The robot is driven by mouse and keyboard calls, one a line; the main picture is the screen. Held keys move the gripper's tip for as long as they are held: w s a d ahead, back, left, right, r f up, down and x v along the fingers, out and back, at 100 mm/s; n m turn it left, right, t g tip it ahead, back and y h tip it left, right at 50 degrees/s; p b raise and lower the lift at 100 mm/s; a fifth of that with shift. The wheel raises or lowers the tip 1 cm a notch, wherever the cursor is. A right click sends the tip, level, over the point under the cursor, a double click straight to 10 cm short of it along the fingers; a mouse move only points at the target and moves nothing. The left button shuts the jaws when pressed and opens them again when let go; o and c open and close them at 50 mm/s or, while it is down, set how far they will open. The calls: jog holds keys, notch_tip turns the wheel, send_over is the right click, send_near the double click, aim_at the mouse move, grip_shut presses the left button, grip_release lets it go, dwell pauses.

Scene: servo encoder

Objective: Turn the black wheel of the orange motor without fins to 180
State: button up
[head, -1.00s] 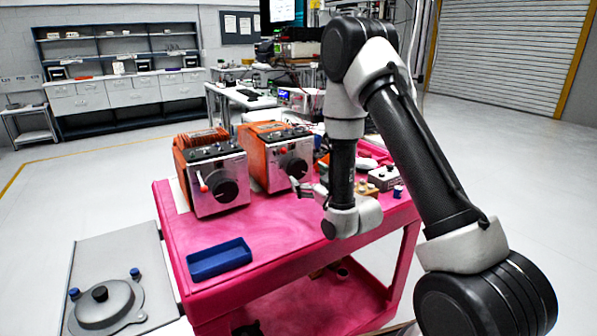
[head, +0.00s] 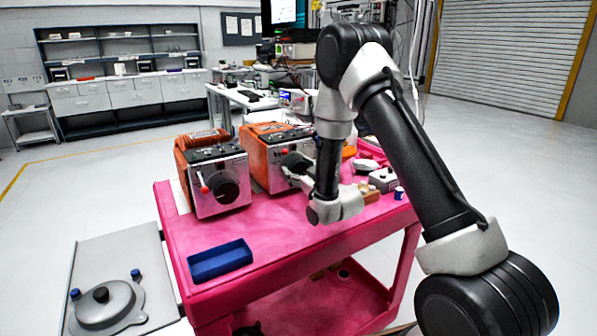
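Two orange motors with silver front panels stand on the pink cart. The left motor (head: 203,140) shows ribs like fins on its top; its black wheel (head: 224,188) and a red-tipped lever (head: 204,186) are in clear view. The right motor (head: 258,153) has a smoother orange body and looks like the one without fins. My gripper (head: 297,166) is in front of its panel, at the place of its black wheel. The wheel is largely covered, and I cannot tell whether the fingers touch it. The fingers are too small and dark to read as open or shut. The wheel's angle cannot be read.
A small grey box (head: 383,180) and a blue cup (head: 399,193) are at the right, near my arm.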

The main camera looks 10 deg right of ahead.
jog(key=shift+c, duration=0.2)
jog(key=m, duration=1.1)
dwell(0.4)
jog(key=shift+m, duration=0.3)
jog(key=o, duration=1)
